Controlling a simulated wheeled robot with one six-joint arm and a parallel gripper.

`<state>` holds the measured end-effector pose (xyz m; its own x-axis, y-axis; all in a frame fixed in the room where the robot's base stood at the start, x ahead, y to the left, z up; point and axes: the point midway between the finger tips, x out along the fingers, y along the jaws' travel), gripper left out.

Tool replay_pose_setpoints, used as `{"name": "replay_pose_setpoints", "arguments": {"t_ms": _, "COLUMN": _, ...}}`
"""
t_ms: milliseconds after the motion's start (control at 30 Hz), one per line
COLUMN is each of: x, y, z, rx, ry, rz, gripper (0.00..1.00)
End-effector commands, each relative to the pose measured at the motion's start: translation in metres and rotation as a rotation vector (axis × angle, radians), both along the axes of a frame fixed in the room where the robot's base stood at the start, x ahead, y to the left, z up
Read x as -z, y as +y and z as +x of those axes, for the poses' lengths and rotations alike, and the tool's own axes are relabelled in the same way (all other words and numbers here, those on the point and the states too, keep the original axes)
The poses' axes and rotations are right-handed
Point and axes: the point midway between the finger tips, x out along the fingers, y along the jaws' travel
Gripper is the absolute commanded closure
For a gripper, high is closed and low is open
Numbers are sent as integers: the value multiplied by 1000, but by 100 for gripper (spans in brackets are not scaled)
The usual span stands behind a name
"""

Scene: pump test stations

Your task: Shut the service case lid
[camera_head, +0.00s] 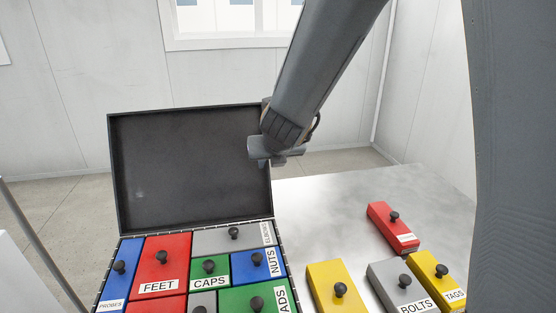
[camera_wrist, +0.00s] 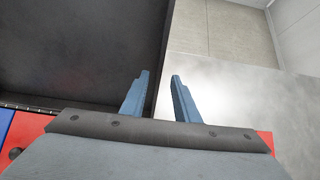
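The service case lid (camera_head: 185,165) is a dark, flat panel with a raised rim. It stands open, roughly upright, at the back edge of the service case (camera_head: 284,270), which is full of coloured labelled blocks. My gripper (camera_head: 272,160) is at the lid's right edge, near its upper part. In the wrist view, my gripper (camera_wrist: 159,78) is open, its two blue-grey fingers apart with nothing held. The lid (camera_wrist: 80,45) fills the left of that view, and its right edge runs between the fingers. I cannot tell whether they touch it.
In the case are a red FEET block (camera_head: 165,262), a green CAPS block (camera_head: 209,270) and several others with black knobs. To the right, a red block (camera_head: 385,225), yellow blocks and a grey BOLTS block (camera_head: 392,285) stand on the table (camera_head: 335,200). The table's back right is clear.

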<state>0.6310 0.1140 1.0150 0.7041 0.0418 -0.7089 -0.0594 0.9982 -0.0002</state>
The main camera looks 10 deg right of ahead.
Motion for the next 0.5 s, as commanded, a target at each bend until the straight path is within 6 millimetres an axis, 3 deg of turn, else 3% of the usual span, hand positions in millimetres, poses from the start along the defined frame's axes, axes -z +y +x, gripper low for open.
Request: {"name": "replay_pose_setpoints", "arguments": {"t_ms": 500, "x": 36, "y": 1, "z": 35, "rx": 1, "ry": 1, "rz": -1, "gripper": 72}}
